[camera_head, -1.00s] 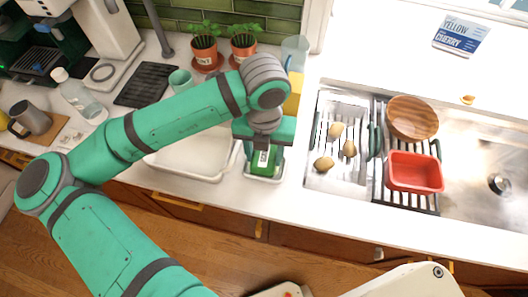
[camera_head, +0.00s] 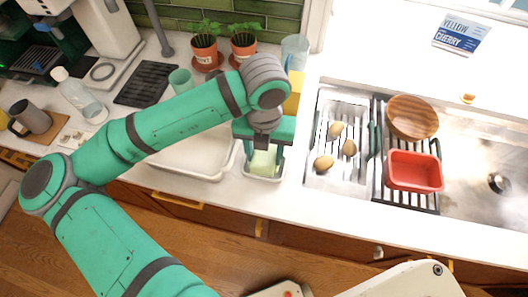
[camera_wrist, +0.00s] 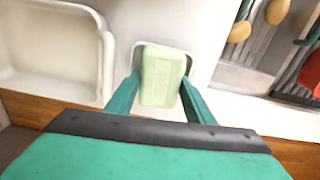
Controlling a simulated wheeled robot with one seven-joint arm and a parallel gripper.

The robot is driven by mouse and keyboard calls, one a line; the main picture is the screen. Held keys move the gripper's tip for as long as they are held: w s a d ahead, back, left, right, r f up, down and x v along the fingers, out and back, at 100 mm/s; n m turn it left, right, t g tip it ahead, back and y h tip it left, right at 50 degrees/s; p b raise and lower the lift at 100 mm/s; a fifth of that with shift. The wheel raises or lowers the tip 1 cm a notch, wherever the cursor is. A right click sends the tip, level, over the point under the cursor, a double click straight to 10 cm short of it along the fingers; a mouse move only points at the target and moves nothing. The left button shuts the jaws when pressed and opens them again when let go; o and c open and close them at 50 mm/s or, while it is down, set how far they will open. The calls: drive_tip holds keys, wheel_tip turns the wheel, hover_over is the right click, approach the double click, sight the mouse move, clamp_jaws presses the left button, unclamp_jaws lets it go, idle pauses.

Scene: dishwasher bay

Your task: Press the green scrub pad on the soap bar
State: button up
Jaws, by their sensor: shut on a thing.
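My gripper (camera_head: 264,158) points down at the counter, its fingers shut on either side of a block, the scrub pad (camera_wrist: 162,75), which is now pale green. The pad also shows between the fingers in the head view (camera_head: 263,164). It sits over a small white dish (camera_head: 265,179), whose rim shows around it in the wrist view (camera_wrist: 139,46). I cannot make out the soap bar as a separate thing; it may be hidden under the pad. Whether the pad touches it cannot be seen.
A white basin (camera_head: 190,160) stands close on the left. On the right is the sink with a rack (camera_head: 378,185), a red tub (camera_head: 415,171), a wooden bowl (camera_head: 412,117) and several potatoes (camera_head: 324,163). Potted plants (camera_head: 205,50) stand behind. The counter in front is narrow.

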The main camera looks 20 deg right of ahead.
sight(264, 155)
drive_tip(key=shift+r, duration=3.5)
